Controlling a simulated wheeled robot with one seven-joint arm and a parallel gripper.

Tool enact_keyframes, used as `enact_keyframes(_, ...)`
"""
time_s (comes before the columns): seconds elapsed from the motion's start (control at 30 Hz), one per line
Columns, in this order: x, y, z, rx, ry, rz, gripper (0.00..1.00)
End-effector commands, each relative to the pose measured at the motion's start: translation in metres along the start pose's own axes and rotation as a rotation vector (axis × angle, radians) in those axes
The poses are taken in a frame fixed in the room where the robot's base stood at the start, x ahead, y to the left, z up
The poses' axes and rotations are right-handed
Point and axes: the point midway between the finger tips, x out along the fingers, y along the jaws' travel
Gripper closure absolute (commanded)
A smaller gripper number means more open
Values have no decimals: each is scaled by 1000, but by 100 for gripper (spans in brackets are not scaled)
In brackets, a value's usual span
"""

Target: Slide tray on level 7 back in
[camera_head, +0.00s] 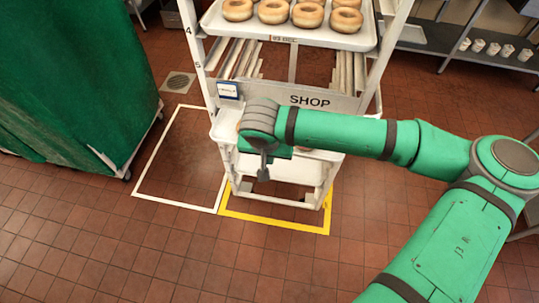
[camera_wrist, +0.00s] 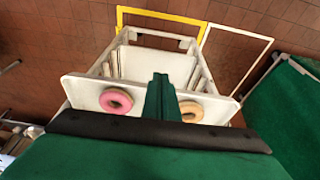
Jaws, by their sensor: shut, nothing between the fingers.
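A white rack (camera_head: 290,102) carries trays on several levels; the left post shows the numbers 4 and 5, and no 7 is readable. A white tray (camera_head: 221,129) low in the rack, below the SHOP plate, is mostly hidden by my arm. The wrist view shows a white tray (camera_wrist: 79,88) with a pink doughnut (camera_wrist: 116,101) and a tan doughnut (camera_wrist: 191,111); its middle is hidden behind my gripper. My gripper (camera_head: 263,174) is shut and empty, in front of the rack's lower part. It also shows in the wrist view (camera_wrist: 160,82). Contact with the tray cannot be told.
An upper tray (camera_head: 311,35) of glazed doughnuts is at the top. A green covered cart (camera_head: 75,80) stands at left. White (camera_head: 170,203) and yellow (camera_head: 275,224) lines mark the floor. A shelf with cups (camera_head: 478,46) is at the far right. Floor at front left is clear.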

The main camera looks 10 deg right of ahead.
Motion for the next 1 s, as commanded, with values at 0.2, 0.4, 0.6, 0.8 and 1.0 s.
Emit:
enact_keyframes(0.2, 37, -1, 1, -2, -2, 1, 100)
enact_keyframes(0.4, 74, -1, 0, -3, -2, -1, 100)
enact_keyframes(0.6, 94, -1, -17, -2, 3, 1, 100)
enact_keyframes(0.8, 100, -1, -34, -1, 1, -2, 100)
enact_keyframes(1.0, 101, -1, -39, -2, 1, -2, 100)
